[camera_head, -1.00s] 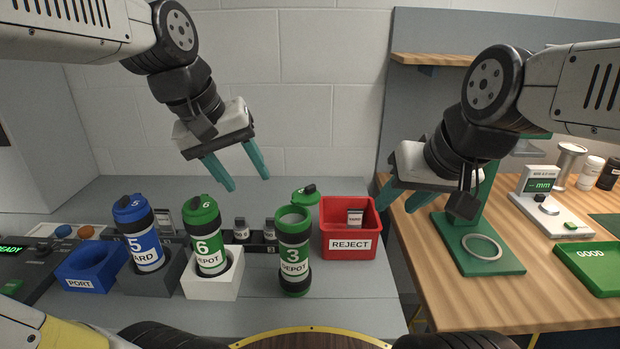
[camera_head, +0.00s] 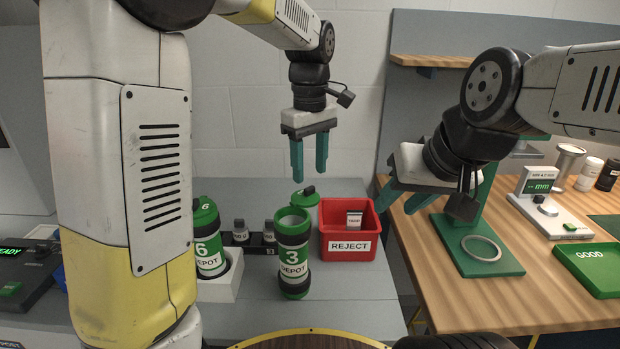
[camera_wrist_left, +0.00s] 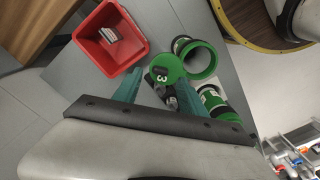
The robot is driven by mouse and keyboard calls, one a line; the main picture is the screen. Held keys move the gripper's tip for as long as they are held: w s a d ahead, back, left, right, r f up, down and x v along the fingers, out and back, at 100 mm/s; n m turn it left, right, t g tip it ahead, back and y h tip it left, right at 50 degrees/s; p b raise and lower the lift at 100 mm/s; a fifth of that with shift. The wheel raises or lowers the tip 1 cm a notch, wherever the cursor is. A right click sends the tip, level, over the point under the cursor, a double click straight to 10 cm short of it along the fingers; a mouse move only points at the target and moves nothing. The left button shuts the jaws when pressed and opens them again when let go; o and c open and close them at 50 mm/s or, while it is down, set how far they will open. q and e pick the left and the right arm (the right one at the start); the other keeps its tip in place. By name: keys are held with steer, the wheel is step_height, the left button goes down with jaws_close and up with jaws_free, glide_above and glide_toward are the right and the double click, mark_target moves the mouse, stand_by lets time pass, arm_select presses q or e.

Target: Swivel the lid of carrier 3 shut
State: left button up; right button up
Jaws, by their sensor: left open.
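Carrier 3 (camera_head: 293,253) is a green and black cylinder with a white label. It stands upright on the grey bench with its top open. Its green lid (camera_head: 306,196) is swung out to the back right of the rim; in the left wrist view the lid (camera_wrist_left: 169,66) shows beside the open mouth. My left gripper (camera_head: 309,176) is open and empty, pointing down above and behind carrier 3, with its fingertips a little above the lid. My right gripper (camera_head: 400,205) hangs over the right table's left edge; its fingers are partly hidden, and I see nothing held.
A red REJECT bin (camera_head: 349,246) with a small item inside stands right of carrier 3. Carrier 6 (camera_head: 209,240) sits in a white holder (camera_head: 222,285) to the left. A green stand (camera_head: 478,250) is on the wooden table. My left arm hides the bench's left part.

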mark_target(310, 187)
arm_select(q)
steer(key=shift+f, duration=2.1)
jaws_close()
